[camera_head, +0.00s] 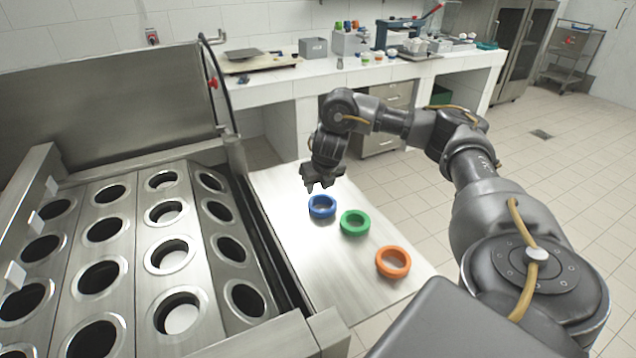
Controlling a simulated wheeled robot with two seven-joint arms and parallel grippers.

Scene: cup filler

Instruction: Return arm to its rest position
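My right arm (465,150) comes in from the right and bends over the steel side shelf. My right gripper (320,184) points down just above and behind the blue ring (322,207). Nothing shows in its fingers, and the gap between them is too small to make out. The blue ring, a green ring (355,222) and an orange ring (393,262) lie in a diagonal row on the shelf (290,190). My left gripper is not in view.
The steel cup filler (130,230) with rows of round holes stands at the left; some holes hold pale discs. A white counter (300,75) with boxes and tools runs along the back wall. A rack (572,55) stands far right. The tiled floor at the right is clear.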

